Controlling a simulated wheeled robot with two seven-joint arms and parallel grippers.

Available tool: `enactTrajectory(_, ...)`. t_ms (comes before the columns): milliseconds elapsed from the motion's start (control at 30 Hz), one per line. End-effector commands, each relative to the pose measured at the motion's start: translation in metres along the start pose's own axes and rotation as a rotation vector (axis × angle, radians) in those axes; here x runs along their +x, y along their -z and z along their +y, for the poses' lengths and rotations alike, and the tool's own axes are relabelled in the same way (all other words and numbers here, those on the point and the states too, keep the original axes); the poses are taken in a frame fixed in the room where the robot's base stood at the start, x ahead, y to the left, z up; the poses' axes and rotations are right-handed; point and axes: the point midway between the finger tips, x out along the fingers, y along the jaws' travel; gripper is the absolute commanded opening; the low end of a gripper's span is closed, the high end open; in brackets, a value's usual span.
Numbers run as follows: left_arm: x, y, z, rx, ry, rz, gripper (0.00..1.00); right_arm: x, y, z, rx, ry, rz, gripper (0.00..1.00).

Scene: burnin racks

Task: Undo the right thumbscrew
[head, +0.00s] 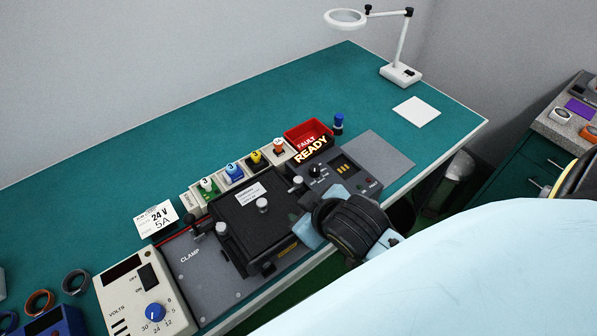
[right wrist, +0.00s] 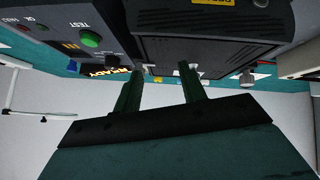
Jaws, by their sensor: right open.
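The black fixture box (head: 250,218) sits on a grey base plate marked CLAMP, with a white label on its lid. A silver right thumbscrew (head: 297,182) stands at its right edge and a left thumbscrew (head: 222,228) at its left edge. Another silver knob (head: 262,204) is on the lid's middle. My right gripper (right wrist: 161,68) is open, its two dark green fingers apart near the box's edge in the right wrist view, with nothing seen between them. In the head view my right wrist hides its fingertips. My left gripper is out of view.
Colored numbered plugs line up behind. A power supply (head: 145,295) stands at front left.

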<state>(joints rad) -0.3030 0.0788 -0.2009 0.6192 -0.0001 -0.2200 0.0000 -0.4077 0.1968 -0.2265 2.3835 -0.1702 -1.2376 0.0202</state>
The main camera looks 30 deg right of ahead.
Motion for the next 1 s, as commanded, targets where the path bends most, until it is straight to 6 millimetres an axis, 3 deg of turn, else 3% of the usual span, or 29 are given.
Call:
enactTrajectory(133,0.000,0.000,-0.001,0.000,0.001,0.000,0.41,-0.001,0.084,0.011,-0.117,-0.091,0.305,0.41)
enactTrajectory(233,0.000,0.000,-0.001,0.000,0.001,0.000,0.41,-0.017,0.150,0.011,-0.236,-0.156,0.565,0.41)
enactTrajectory(300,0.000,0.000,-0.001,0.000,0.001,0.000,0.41,-0.039,0.198,0.004,-0.346,-0.198,0.775,0.41)
enactTrajectory(400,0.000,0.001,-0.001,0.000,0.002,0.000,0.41,-0.081,0.253,-0.019,-0.539,-0.243,1.085,0.41)
enactTrajectory(500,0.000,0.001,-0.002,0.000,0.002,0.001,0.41,-0.123,0.285,-0.053,-0.769,-0.261,1.374,0.41)
enactTrajectory(600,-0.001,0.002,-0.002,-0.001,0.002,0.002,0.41,-0.156,0.292,-0.092,-1.038,-0.247,1.628,0.41)
enactTrajectory(733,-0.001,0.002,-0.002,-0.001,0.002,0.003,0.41,-0.173,0.270,-0.136,-1.451,-0.173,1.880,0.41)
enactTrajectory(867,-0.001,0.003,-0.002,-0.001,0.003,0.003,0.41,-0.154,0.226,-0.154,-1.931,-0.021,1.995,0.41)
enactTrajectory(933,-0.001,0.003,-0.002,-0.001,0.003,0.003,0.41,-0.133,0.201,-0.148,-2.206,0.098,1.981,0.41)
enactTrajectory(1000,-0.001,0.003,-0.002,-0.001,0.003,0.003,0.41,-0.106,0.178,-0.129,-2.484,0.242,1.901,0.41)
